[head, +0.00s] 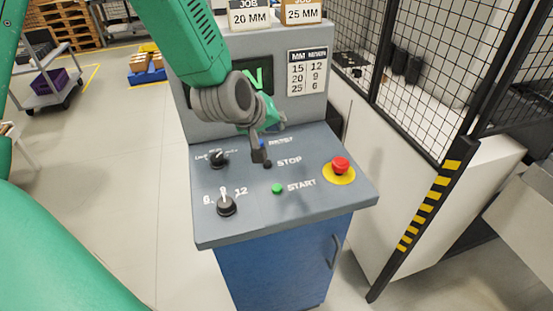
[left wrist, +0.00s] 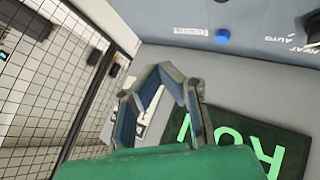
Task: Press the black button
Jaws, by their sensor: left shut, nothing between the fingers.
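The black button (head: 267,164) sits on the sloped grey panel (head: 310,205), left of the word STOP. My left gripper (head: 259,154) is shut and empty. In the head view its fingertips appear just above and left of the black button, partly overlapping its edge; I cannot tell whether they touch it. In the left wrist view the shut fingers (left wrist: 160,72) point toward the panel, and the black button is not seen there. My right gripper is not in view.
A green START button (head: 277,188), a red emergency stop (head: 341,166) and two black knobs (head: 226,206) share the panel. A blue button (left wrist: 222,37) is near the fingers. The green-lettered screen (left wrist: 240,140) stands behind. Black mesh fencing (head: 430,75) is at the right.

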